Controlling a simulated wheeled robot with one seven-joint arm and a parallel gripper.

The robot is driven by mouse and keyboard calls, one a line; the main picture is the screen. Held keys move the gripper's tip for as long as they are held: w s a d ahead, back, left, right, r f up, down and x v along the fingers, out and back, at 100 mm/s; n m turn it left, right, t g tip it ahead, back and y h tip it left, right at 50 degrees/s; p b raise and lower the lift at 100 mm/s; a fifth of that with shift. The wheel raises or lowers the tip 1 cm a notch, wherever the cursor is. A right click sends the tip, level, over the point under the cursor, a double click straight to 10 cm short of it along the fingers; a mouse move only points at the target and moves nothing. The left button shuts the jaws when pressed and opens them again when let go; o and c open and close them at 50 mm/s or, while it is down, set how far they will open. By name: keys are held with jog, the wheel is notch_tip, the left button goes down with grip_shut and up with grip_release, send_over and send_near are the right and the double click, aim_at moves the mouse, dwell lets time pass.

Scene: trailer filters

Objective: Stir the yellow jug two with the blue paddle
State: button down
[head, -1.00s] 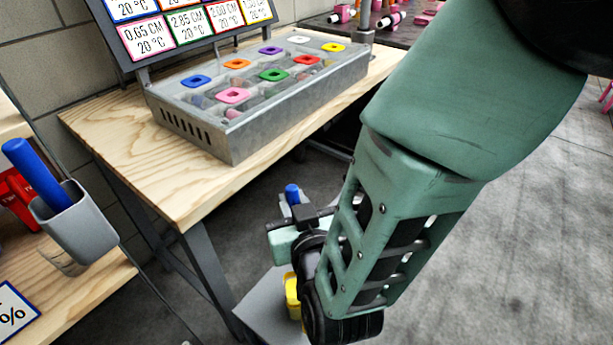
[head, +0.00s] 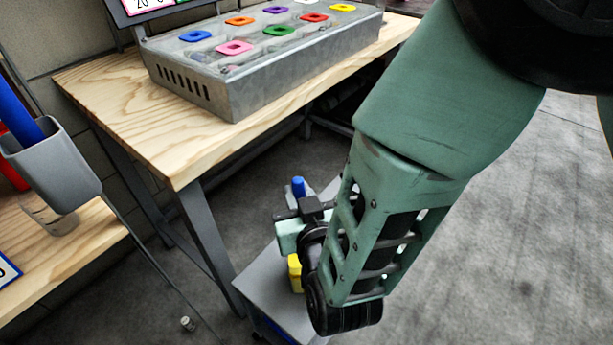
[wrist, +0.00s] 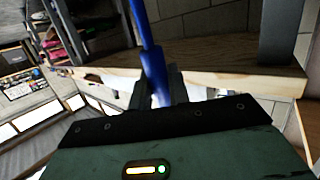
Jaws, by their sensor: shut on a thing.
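In the wrist view, a blue paddle (wrist: 153,70) stands between the fingers of my gripper (wrist: 154,88), which is shut on its shaft. The paddle's lower end is hidden. In the head view, the blue top of the paddle (head: 298,187) shows just above my gripper (head: 298,214), which is largely covered by my wrist. A yellow jug (head: 295,272) is partly visible below and behind my gripper, over a grey surface (head: 262,290). Most of the jug is hidden by my arm. I cannot tell whether the paddle's end is inside it.
A wooden bench (head: 130,115) bears a metal box (head: 230,85) with several coloured square rings on top. At left, a grey cup (head: 55,165) holds another blue rod (head: 15,108) beside a second wooden surface (head: 60,255). Open concrete floor (head: 510,230) lies to the right.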

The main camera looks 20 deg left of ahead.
notch_tip(320, 180, down, 8)
jog(key=b, duration=0.5)
jog(key=shift+r, duration=0.2)
jog(key=shift+a, duration=0.15)
dwell(0.4)
